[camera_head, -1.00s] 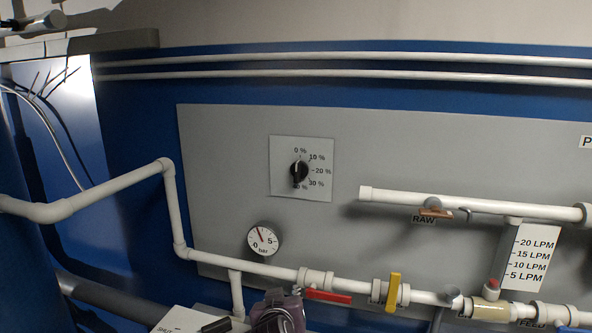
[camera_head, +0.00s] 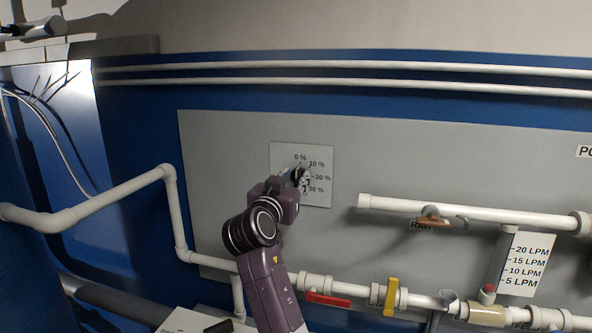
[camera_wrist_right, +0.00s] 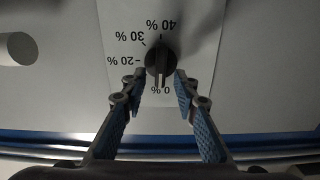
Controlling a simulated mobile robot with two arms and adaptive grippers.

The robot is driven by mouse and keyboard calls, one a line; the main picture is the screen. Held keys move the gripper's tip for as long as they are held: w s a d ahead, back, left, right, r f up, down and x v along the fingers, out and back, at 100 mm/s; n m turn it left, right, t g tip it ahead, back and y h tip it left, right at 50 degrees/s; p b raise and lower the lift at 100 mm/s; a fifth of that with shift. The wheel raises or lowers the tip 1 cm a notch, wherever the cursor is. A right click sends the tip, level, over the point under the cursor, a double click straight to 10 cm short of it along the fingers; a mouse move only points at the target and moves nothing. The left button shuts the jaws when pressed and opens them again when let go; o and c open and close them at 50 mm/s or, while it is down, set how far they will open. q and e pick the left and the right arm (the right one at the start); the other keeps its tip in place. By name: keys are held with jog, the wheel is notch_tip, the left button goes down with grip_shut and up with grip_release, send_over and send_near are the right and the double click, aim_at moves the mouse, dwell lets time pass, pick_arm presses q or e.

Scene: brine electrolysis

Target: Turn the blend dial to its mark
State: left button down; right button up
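The blend dial (camera_wrist_right: 160,58) is a black knob with a raised ridge on a white scale plate (camera_head: 322,150) with printed percent labels from 0 % to 40 %. The wrist view shows the scale upside down, with the ridge pointing roughly toward 0 %. My right gripper (camera_wrist_right: 159,82) is open, one finger to each side of the knob's lower part, with gaps visible. In the head view my right gripper (camera_head: 300,178) covers part of the dial and the lower-left of the plate. No separate coloured mark shows.
A white pipe (camera_head: 470,212) juts along the panel to the right of the dial. Below runs another pipe with a red handle (camera_head: 328,299) and a yellow handle (camera_head: 391,296). The grey panel (camera_head: 225,150) around the scale plate is mostly bare.

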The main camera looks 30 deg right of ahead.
jog(key=shift+w+d, duration=0.5)
grip_shut()
jog(key=shift+n+b, duration=0.3)
